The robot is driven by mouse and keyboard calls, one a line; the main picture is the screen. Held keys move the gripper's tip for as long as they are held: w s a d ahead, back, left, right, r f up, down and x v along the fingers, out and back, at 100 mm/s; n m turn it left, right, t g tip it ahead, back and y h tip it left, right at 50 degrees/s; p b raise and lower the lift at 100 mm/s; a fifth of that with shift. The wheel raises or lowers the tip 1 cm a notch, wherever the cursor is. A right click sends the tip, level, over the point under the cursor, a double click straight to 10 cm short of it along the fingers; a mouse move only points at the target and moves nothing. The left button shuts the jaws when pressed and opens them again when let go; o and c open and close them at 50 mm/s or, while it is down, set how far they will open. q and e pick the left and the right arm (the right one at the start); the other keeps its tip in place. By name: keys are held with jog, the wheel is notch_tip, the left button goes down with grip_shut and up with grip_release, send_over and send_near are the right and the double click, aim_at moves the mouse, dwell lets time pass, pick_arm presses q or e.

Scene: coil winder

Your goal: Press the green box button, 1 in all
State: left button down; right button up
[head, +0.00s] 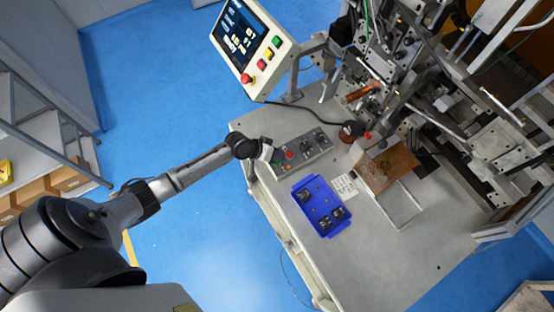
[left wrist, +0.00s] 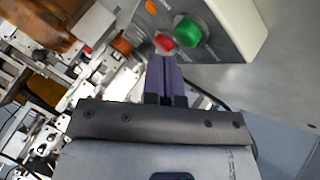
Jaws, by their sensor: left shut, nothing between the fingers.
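The grey button box (head: 312,147) lies on the machine table in the head view, with a red button (head: 289,154) on its top. In the left wrist view the box (left wrist: 228,32) is at the top, with a large green button (left wrist: 187,30), a red button (left wrist: 165,42) and an orange one (left wrist: 151,7). My left gripper (head: 266,152) is at the box's left end in the head view. Its purple fingers (left wrist: 166,62) are shut and empty, their tips below the red and green buttons in the wrist picture. I cannot tell whether they touch. My right gripper is out of view.
A blue tray (head: 320,207) with small dark parts lies beside the box. A touchscreen panel (head: 252,45) with coloured buttons stands behind it. The winding machine (head: 420,90) fills the right rear. A black cable runs near the box.

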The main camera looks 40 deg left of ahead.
pick_arm(q)
jog(key=shift+f, duration=0.15)
dwell(0.7)
jog(key=shift+f, duration=0.3)
